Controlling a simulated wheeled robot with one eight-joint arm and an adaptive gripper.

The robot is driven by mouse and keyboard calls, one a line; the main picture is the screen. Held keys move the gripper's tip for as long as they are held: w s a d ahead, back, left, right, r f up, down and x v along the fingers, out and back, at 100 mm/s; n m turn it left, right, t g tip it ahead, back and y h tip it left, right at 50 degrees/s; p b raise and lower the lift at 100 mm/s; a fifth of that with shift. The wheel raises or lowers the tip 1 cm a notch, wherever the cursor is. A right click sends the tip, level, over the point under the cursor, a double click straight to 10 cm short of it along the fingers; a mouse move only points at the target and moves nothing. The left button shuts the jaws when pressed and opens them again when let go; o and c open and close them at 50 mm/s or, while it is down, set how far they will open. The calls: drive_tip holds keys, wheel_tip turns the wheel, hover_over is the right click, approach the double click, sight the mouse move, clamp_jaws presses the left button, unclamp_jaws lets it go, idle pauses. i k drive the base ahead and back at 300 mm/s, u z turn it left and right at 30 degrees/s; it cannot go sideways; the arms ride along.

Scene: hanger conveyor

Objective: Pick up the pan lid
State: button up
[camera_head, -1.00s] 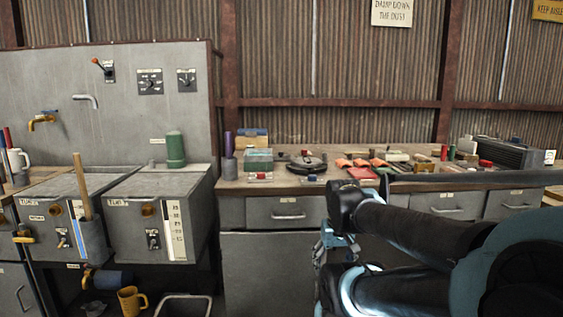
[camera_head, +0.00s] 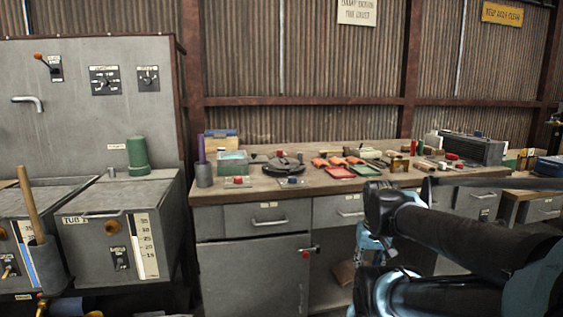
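A dark, round, low object with a small knob on top, which looks like the pan lid (camera_head: 284,163), lies on the workbench (camera_head: 258,192) toward its left end. A dark handle-like piece sticks out to its left; I cannot tell whether a pan is beneath it. My gripper (camera_head: 368,246) is below and to the right of the lid in the picture, in front of the bench drawers and apart from the lid. My arm hides most of it, so its fingers do not show clearly.
A green box (camera_head: 233,158) and a grey cup with a purple stick (camera_head: 204,174) stand left of the lid. Red and green trays (camera_head: 340,172) and orange pieces lie to its right. A grey tank (camera_head: 118,222) with a green cylinder (camera_head: 138,155) stands left of the bench.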

sight(253, 158)
drive_tip(key=z, duration=0.1)
drive_tip(key=k, duration=1.25)
drive_tip(key=u, duration=0.65)
drive_tip(key=i, duration=1)
